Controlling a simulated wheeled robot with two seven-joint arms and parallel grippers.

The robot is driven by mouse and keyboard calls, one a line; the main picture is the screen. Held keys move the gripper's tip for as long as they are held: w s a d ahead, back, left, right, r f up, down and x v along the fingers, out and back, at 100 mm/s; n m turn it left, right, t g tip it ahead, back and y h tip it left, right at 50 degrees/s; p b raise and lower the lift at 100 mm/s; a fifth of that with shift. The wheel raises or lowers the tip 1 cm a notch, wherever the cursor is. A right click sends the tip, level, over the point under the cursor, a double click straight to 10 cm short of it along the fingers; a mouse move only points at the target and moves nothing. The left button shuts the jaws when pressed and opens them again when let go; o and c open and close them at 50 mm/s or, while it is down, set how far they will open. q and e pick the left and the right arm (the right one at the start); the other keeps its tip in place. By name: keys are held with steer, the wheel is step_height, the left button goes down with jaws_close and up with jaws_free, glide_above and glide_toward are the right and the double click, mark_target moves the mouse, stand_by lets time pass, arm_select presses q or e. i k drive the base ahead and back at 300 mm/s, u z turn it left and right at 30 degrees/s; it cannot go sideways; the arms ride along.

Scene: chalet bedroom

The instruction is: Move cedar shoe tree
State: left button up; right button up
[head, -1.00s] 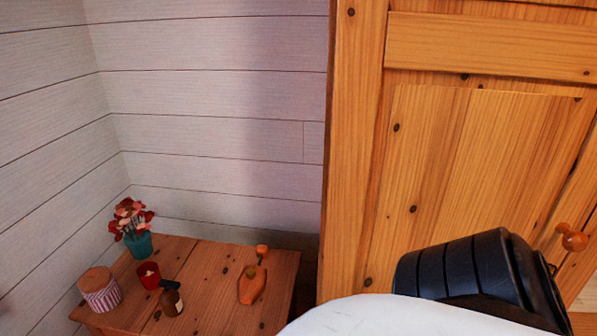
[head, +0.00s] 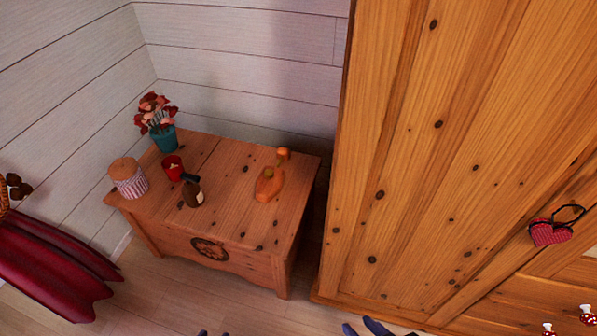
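The cedar shoe tree (head: 269,184), an orange wooden piece with a round knob at its back end, lies on the right part of the wooden chest's top (head: 225,215). Nothing touches it. My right gripper (head: 364,328) shows only as dark fingertips at the bottom edge, apart from each other with nothing visible between them. Of my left gripper (head: 215,333) only small dark tips show at the bottom edge, too little to tell its state. Both grippers appear in front of the chest, well away from the shoe tree.
A tall wooden wardrobe (head: 400,170) stands close on the right. The floor before the chest is clear.

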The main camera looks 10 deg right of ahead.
mark_target(266, 189)
steer(key=u, duration=1.5)
steer(key=i, duration=1)
steer(key=z, duration=3.25)
